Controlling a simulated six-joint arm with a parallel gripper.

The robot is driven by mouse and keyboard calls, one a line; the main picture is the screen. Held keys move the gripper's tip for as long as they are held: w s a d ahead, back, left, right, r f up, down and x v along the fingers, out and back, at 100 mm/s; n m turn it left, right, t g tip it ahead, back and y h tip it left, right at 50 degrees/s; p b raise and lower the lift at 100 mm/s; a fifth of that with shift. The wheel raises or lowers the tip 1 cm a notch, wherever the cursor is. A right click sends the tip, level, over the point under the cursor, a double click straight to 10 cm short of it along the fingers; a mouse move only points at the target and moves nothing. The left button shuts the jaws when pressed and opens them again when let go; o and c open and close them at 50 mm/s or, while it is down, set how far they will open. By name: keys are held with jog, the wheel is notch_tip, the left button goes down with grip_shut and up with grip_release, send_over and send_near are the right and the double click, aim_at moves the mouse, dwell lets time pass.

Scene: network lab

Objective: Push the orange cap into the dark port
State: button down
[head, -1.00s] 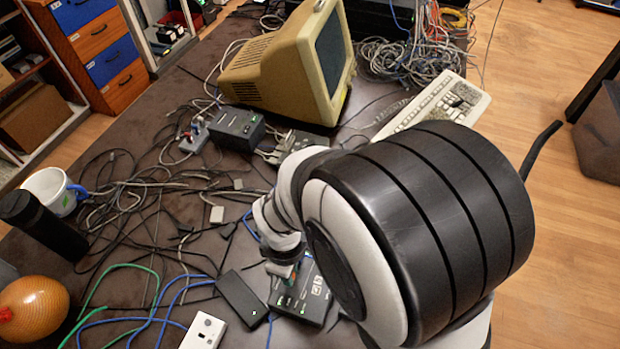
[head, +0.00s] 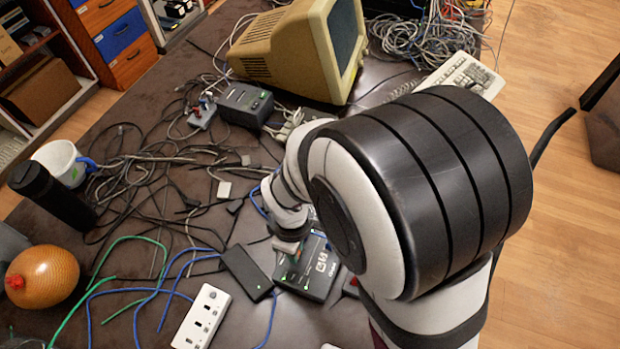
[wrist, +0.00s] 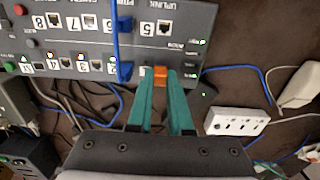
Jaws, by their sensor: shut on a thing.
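The orange cap (wrist: 160,72) sits between the teal fingertips of my gripper (wrist: 160,80), which is shut on it. The cap is at the lower edge of the dark switch panel (wrist: 185,35), in line with the lower row of ports. I cannot tell whether the cap is in a port or just in front of it. The dark port is not clearly visible; the cap and fingers cover that spot. In the head view my gripper (head: 286,262) is over the switch box (head: 315,278), largely hidden by my arm.
A blue cable (wrist: 115,35) crosses the panel just left of the fingers, with a blue plug (wrist: 125,71) close beside them. A white power strip (wrist: 237,121) lies to the right. A black adapter (head: 246,272) lies left of the switch box. Loose cables cover much of the table.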

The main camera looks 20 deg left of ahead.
jog(key=shift+f, duration=0.2)
jog(key=c, duration=0.8)
grip_release()
jog(key=shift+o, duration=0.2)
notch_tip(320, 180, up, 16)
jog(key=s+d+m+y, duration=0.1)
jog(key=s+d+m, duration=0.2)
jog(key=d+m, duration=0.6)
jog(key=s+d+m, duration=0.4)
jog(key=d+m, duration=0.6)
jog(key=m, duration=0.4)
jog(key=shift+d+m+y, duration=0.15)
jog(key=shift+m+y, duration=0.15)
jog(key=shift+y, duration=0.1)
